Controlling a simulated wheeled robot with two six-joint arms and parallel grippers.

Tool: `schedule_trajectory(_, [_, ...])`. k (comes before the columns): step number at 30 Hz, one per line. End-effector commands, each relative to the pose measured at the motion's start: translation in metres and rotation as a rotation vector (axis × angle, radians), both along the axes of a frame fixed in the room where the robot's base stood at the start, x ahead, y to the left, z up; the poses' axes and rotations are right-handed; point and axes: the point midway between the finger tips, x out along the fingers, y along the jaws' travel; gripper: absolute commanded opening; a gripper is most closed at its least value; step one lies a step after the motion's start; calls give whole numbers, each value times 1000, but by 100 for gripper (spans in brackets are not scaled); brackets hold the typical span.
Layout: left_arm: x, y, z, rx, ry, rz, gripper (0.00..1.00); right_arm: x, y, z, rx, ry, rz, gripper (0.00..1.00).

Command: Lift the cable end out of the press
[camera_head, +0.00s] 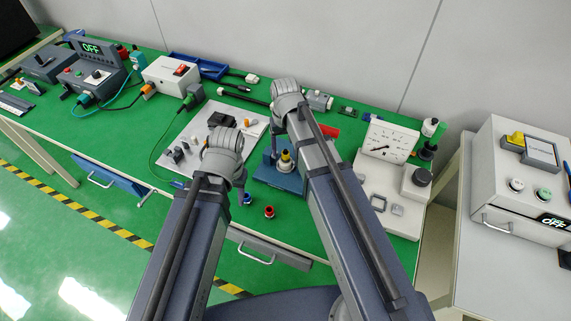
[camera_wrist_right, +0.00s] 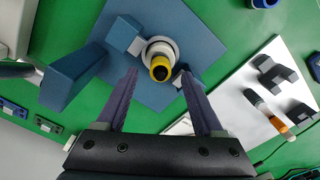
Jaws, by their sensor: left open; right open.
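The press (camera_head: 277,180) is a blue base plate with a post, on the green bench between my two arms. Its plate also fills the upper middle of the right wrist view (camera_wrist_right: 195,40). The likely cable end (camera_wrist_right: 160,68), yellow with a dark centre, stands in a pale round collar there; its yellow shows in the head view (camera_head: 285,156). My right gripper (camera_wrist_right: 158,88) is open, its fingers pointing at the press with the yellow piece between and just beyond the tips. No contact is visible. My left gripper (camera_head: 240,193) is open and empty near the bench's front; its fingers are partly hidden.
A white board (camera_head: 182,135) with small parts lies left of the press. A white panel with a gauge (camera_head: 388,143) stands to the right. Two small round pieces, blue (camera_head: 247,199) and red (camera_head: 269,212), lie near the front edge.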

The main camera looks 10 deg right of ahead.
Motion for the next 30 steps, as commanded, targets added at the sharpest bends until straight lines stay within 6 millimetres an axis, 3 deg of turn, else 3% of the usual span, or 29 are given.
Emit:
schedule_trajectory(9, [0, 0, -43, 0, 0, 0, 50, -8, 0, -43, 0, 0, 0, 69])
schedule_trajectory(19, [0, 0, -43, 0, 0, 0, 50, -8, 0, -43, 0, 0, 0, 68])
schedule_trajectory(30, [0, 0, -44, 0, 0, 0, 50, -8, 0, -44, 0, 0, 0, 26])
